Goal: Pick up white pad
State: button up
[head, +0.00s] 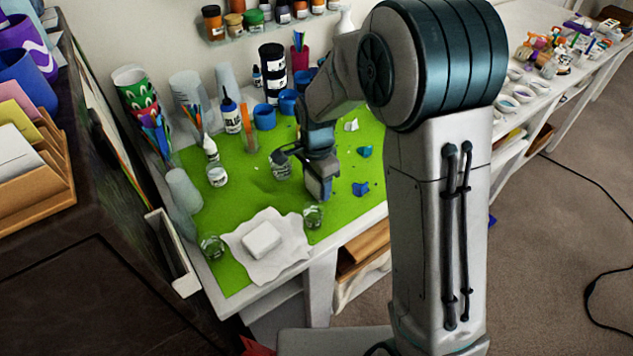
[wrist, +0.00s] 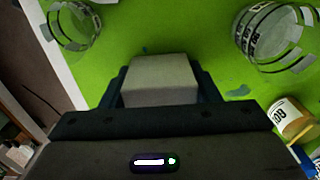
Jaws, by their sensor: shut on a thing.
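My gripper (head: 318,190) is low over the green mat at the middle of the head view. In the wrist view its dark fingers (wrist: 160,88) are closed on the sides of a pale, whitish block (wrist: 160,78). This block cannot be made out in the head view. Green mat shows around it in the wrist view. A separate white, pad-like block (head: 262,239) lies on a crumpled white sheet (head: 285,263) at the mat's front edge, left of and nearer than my gripper. I cannot tell which one is the white pad.
Clear cups (head: 313,216), (head: 211,246) stand on either side of the sheet. A marked cup (head: 281,166) is beside my gripper; a marked cup (wrist: 275,35) shows in the wrist view. Blue pieces (head: 360,188) lie right. Bottles and blue cups (head: 264,116) crowd the back.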

jog(key=shift+r, duration=0.55)
notch_tip(320, 180, up, 3)
jog(key=shift+f+b, duration=0.1)
jog(key=shift+b, duration=0.3)
jog(key=d+r+b, duration=0.1)
jog(key=d+r, duration=0.6)
jog(key=d, duration=0.4)
jog(key=shift+w+d, duration=0.35)
jog(key=shift+o, duration=0.7)
jog(key=shift+f, duration=0.1)
